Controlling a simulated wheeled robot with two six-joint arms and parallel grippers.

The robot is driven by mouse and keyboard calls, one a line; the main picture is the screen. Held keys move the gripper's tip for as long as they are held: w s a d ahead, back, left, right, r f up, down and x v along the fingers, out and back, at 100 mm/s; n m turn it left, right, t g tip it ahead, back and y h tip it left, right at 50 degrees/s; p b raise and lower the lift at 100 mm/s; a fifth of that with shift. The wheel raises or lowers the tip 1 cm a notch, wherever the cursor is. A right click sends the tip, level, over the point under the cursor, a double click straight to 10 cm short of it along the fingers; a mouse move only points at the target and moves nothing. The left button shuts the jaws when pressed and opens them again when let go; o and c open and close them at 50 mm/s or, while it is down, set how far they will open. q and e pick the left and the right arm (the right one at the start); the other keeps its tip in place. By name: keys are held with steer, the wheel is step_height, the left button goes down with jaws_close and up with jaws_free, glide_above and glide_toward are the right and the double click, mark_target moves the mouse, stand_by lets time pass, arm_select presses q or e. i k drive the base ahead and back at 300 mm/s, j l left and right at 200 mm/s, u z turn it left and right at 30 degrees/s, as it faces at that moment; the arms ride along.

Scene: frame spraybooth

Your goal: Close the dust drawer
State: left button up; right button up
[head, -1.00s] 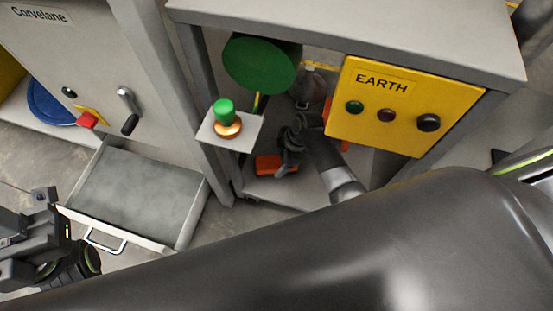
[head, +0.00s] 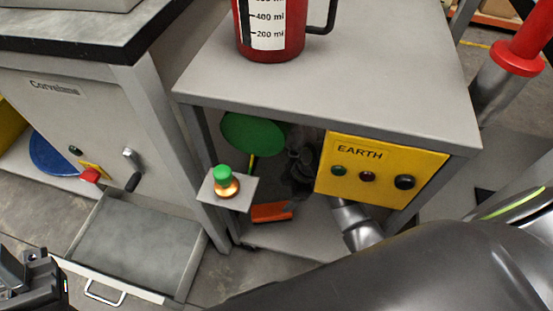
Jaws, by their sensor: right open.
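The dust drawer (head: 135,243) is a grey, shallow, empty tray at the lower left. It stands pulled out from the grey "Corvelane" cabinet (head: 65,125). Its white bar handle (head: 103,293) is on the near front edge. My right gripper (head: 300,166) is small and dark under the bench, behind and left of the yellow panel. It is open, well to the right of the drawer and apart from it. A dark part of my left gripper (head: 30,283) shows at the lower left edge, left of the drawer handle; its fingertips are out of view.
The grey bench (head: 330,75) carries a red measuring jug (head: 270,35). Its yellow "EARTH" panel (head: 382,168) has knobs. A small shelf (head: 240,197) with a green-topped button (head: 224,178) juts out right of the drawer. A crank handle (head: 133,172) is above the drawer. Floor is clear around the drawer.

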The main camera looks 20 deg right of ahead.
mark_target(147, 248)
steer(key=k+j, duration=0.25)
steer(key=k, duration=0.2)
steer(key=k+j, duration=0.3)
steer(key=k, duration=0.2)
